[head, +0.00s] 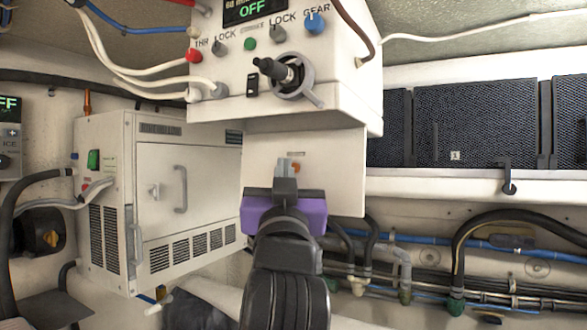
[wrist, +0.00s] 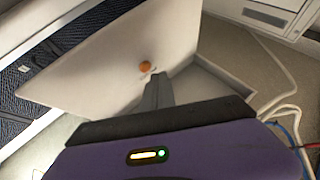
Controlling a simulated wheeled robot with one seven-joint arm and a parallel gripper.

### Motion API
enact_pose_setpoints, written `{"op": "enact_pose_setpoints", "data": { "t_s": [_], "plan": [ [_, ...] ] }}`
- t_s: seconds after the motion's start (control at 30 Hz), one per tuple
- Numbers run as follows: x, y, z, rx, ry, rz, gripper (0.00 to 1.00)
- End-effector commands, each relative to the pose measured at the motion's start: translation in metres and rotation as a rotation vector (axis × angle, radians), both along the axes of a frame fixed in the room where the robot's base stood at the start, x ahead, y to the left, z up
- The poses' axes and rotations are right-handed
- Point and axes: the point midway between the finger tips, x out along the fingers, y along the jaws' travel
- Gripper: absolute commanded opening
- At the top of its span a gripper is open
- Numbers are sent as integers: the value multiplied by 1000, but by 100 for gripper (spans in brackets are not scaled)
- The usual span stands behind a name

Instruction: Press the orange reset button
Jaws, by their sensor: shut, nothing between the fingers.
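The orange reset button (wrist: 145,66) is a small round knob on a plain white panel (wrist: 110,55). In the wrist view it sits just beyond my gripper's fingertips (wrist: 154,82), slightly to their left. In the head view a small part of the orange button (head: 296,167) shows just right of the tips, under a small orange-marked label. My gripper (head: 285,165) has its fingers together, with nothing between them, and points at the panel (head: 340,170). I cannot tell whether the tips touch the button.
A white control box (head: 235,85) with knobs, a lever and a green OFF display overhangs the panel. A white vented cabinet (head: 160,200) with handles stands left. Dark mesh panels (head: 470,120) line a shelf at right, above hoses and pipes (head: 440,250).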

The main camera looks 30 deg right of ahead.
Motion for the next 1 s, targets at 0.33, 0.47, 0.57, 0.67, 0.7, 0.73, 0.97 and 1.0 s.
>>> {"op": "enact_pose_setpoints", "data": {
  "t_s": [0.33, 0.47, 0.57, 0.67, 0.7, 0.73, 0.97, 1.0],
  "plan": [
    [0, 0, 0, 0, 0, 0, 0],
    [0, 0, 0, 0, 0, 0, 0],
    [0, 0, 0, 0, 0, 0, 0],
    [1, -2, 0, 0, 0, -1, 0],
    [2, -3, 0, 0, 0, -1, 0],
    [2, -4, 0, -1, 0, -1, 0],
    [5, -7, -1, 0, 0, 0, 0],
    [5, -7, -1, 0, 0, 0, 0]
  ]
}}
